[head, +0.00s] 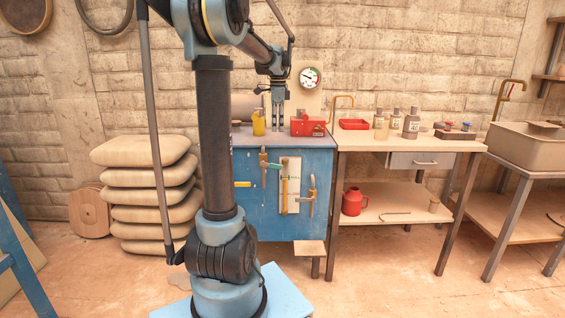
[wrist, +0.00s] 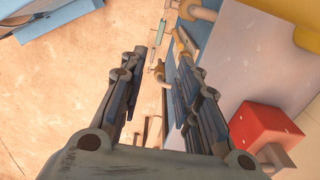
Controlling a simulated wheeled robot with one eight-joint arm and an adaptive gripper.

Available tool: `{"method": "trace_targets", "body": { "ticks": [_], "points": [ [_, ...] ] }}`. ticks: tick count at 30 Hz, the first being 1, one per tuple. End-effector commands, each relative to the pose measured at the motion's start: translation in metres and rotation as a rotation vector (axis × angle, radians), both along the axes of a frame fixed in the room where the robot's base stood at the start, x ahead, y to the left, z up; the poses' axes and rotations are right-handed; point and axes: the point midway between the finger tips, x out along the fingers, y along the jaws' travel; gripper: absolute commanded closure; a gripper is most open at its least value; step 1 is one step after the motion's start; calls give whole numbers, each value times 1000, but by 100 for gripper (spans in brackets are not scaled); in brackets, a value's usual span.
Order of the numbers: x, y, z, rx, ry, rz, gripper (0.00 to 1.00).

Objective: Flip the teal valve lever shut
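The blue cabinet (head: 248,205) has brass valves on its front, one left and one right of a pale gauge panel. A small teal lever (head: 273,166) sticks out to the right from the left valve (head: 263,162), roughly level. A thin greenish bar, perhaps this lever, shows in the wrist view (wrist: 160,32), but I cannot be sure. The right valve (head: 311,194) has a greyish lever. My gripper (head: 278,121) points down above the cabinet top, higher than the levers. In the wrist view its two fingers (wrist: 160,62) are spread with nothing between them.
The red box also shows in the wrist view (wrist: 262,130). A bench (head: 400,144) with bottles adjoins on the right. The floor in front is clear.

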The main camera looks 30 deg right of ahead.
Motion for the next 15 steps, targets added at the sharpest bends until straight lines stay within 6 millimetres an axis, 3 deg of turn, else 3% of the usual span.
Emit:
{"method": "trace_targets", "body": {
  "ticks": [15],
  "points": [
    [0, -1, -82, -1, 1, -1, 70]
  ]
}}
